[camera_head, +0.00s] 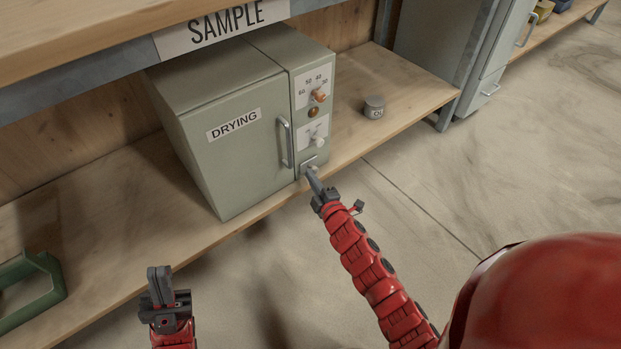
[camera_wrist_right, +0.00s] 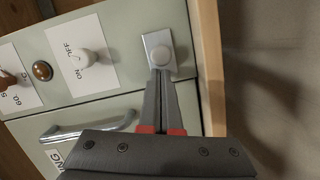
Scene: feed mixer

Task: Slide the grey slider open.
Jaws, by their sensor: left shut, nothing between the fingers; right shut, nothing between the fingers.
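The grey slider (camera_head: 308,161) is a small metal plate with a round knob, low on the control panel of the green DRYING box (camera_head: 215,90). It also shows in the right wrist view (camera_wrist_right: 160,47), near the panel's edge. My right gripper (camera_head: 311,170) is shut with nothing between its fingers. In the right wrist view its fingertips (camera_wrist_right: 160,73) are right at the knob's lower side; I cannot tell whether they touch it. My left gripper (camera_head: 159,272) is shut and empty, away from the box in front of the shelf.
The box's door handle (camera_head: 285,143) is left of the panel. An orange knob (camera_head: 319,96), a brown button (camera_head: 313,112) and a white ON/OFF knob (camera_head: 319,142) sit above the slider. A small grey weight (camera_head: 374,107) stands on the wooden shelf (camera_head: 415,88). A green frame (camera_head: 35,290) is at lower left.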

